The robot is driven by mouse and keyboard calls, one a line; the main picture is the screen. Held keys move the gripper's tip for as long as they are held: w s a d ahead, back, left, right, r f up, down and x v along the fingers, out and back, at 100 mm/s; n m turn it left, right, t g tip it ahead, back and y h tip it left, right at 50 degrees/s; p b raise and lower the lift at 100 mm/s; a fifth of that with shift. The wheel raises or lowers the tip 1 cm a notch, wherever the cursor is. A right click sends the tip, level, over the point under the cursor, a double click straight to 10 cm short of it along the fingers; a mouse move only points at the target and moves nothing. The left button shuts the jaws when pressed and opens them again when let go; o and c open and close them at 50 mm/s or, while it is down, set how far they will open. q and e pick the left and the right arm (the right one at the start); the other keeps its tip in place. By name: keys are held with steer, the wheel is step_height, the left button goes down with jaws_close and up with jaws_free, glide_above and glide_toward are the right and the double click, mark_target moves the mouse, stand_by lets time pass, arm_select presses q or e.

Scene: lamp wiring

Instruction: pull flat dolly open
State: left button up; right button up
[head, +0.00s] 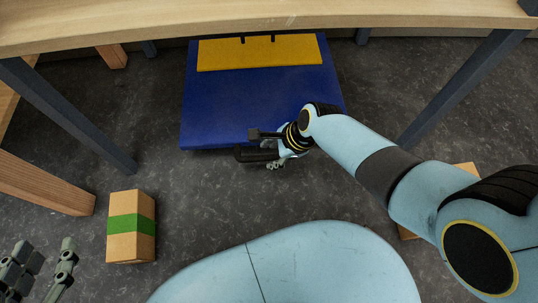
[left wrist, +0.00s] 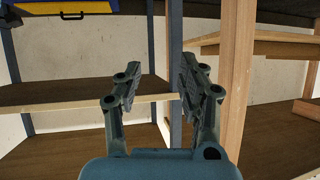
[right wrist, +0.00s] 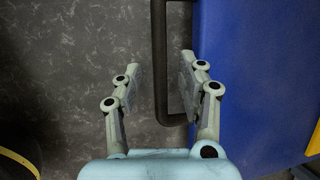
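The flat dolly (head: 235,105) is a blue platform on the floor, partly under the table. Its dark bar handle (head: 243,155) is at its near edge. In the right wrist view, the handle (right wrist: 159,60) runs lengthwise between my right fingers and bends toward the blue dolly edge (right wrist: 235,80). My right gripper (right wrist: 160,75) is open around the handle, with a gap to the left finger; contact with the right finger is unclear. In the head view, my right arm partly hides the handle. My left gripper (head: 43,262) is open and empty at the lower left, away from the dolly.
A yellow panel (head: 260,52) lies on the dolly's far part. A wooden table (head: 200,22) with dark legs (head: 70,115) spans above. A cardboard box with a green band (head: 131,225) stands left on the floor. Floor before the dolly is mostly clear. Shelves (left wrist: 85,95) face my left wrist.

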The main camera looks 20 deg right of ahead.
steer(key=shift+b+x, duration=0.7)
steer(key=shift+x, duration=0.35)
arm_select(q)
steer(key=w+d+r+t+h, duration=0.1)
steer(key=w+r+t, duration=0.3)
steer(key=r, duration=0.5)
steer(key=shift+w+m+t, duration=0.4)
steer(key=shift+w, duration=1)
arm_select(e)
jaws_close()
